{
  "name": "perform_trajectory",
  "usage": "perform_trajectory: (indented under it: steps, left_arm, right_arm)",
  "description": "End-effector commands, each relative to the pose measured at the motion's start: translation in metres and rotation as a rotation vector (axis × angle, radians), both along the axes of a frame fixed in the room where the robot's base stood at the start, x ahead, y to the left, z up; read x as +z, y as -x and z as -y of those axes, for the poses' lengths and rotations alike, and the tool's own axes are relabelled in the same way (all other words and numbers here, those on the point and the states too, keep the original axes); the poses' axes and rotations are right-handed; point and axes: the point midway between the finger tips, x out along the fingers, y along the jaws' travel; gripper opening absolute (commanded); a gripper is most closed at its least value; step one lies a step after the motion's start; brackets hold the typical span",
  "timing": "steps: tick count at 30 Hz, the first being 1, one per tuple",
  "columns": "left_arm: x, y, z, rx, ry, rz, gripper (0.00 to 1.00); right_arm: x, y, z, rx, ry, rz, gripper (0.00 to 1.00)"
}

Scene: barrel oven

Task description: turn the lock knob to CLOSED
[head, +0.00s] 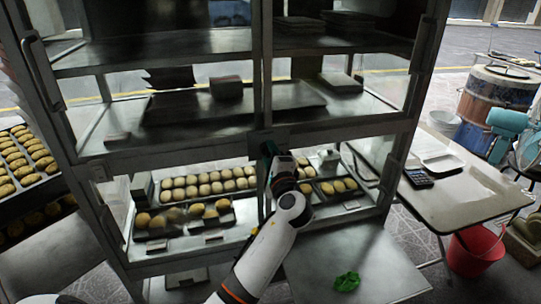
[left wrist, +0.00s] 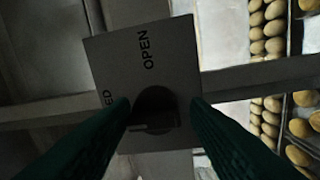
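The lock plate (left wrist: 110,70) is a grey square on the cabinet's frame, lettered OPEN, with the letters ED showing at its left edge. The dark round lock knob (left wrist: 155,104) sits low on the plate. My left gripper (left wrist: 160,108) has its two green fingers apart, one on each side of the knob; I cannot tell if they touch it. The knob's pointing direction is too dark to read. In the head view the left gripper (head: 269,151) is at the middle of the cabinet front and hides the knob. My right gripper is not in view.
The glass-fronted cabinet (head: 350,128) holds trays of buns (head: 207,184) on its lower shelf. A side table (head: 470,192) with a calculator (head: 418,178) stands at the right, above a red bucket (head: 476,252). A green crumpled thing (head: 347,281) lies on the low surface in front.

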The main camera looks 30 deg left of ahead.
Motion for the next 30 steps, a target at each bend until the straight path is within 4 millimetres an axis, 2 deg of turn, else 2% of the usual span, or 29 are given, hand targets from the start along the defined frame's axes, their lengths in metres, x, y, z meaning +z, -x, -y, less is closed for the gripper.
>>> perform_trajectory:
  steps: [1,2,10,14,30]
  left_arm:
    - [-0.002,0.0,0.0,0.0,0.001,-0.004,0.5]
    - [-0.002,0.0,0.0,0.0,0.0,-0.003,0.55]
    - [0.001,0.0,0.0,-0.001,-0.003,0.003,0.55]
    - [0.0,0.005,0.006,-0.002,-0.004,0.003,0.55]
    - [-0.01,0.07,0.081,-0.002,0.0,0.0,0.55]
  right_arm:
    - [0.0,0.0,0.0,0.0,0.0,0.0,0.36]
    - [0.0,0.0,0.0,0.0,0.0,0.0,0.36]
    - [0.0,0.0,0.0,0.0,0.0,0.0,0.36]
    - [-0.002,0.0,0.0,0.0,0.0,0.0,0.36]
    - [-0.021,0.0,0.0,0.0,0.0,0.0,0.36]
